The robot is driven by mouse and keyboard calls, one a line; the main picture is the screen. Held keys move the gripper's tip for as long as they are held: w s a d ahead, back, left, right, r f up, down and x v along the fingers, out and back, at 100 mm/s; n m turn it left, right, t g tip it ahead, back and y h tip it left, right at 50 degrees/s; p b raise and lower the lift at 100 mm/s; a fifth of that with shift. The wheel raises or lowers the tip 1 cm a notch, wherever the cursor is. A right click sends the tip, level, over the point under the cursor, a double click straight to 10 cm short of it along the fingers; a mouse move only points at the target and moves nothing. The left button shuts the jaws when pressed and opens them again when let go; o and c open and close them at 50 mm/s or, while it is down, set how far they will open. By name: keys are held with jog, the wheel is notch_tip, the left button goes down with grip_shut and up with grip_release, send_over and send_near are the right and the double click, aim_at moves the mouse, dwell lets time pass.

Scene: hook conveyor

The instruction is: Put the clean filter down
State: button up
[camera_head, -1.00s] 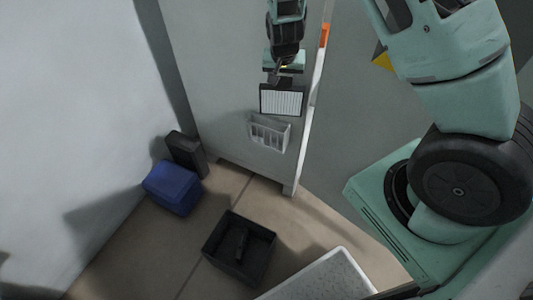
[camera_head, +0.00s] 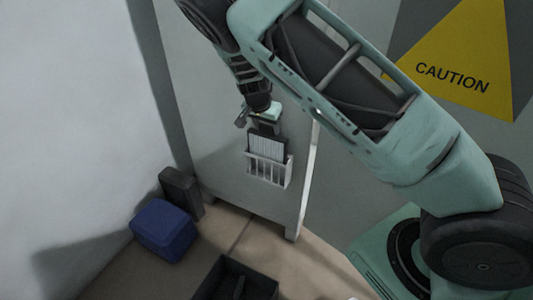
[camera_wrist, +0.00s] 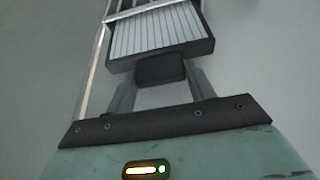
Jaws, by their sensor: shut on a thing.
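The clean filter (camera_head: 266,146) is a dark-framed panel with a white pleated face. My gripper (camera_head: 265,121) is shut on its upper end, on a dark tab that shows between the fingers in the wrist view. The filter is upright, and its lower part is hidden behind the front bars of a white slatted holder (camera_head: 268,172) on the grey panel. In the wrist view, the filter's pleats (camera_wrist: 157,33) lie beyond my gripper (camera_wrist: 162,72), and a pale bar of the holder (camera_wrist: 143,10) crosses its far end. I cannot tell whether the filter touches the holder's bottom.
A blue box (camera_head: 163,230) and a dark upright box (camera_head: 181,192) stand on the floor at the left. A black open bin (camera_head: 238,281) with a dark item inside is at the bottom. A yellow caution sign (camera_head: 455,65) is at the right. The floor under the holder is clear.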

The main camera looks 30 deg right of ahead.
aim_at(266, 145)
notch_tip(266, 145, down, 9)
jog(key=shift+f+b, duration=0.1)
jog(key=shift+b, duration=0.5)
jog(key=shift+f, duration=0.1)
jog(key=o, duration=1.4)
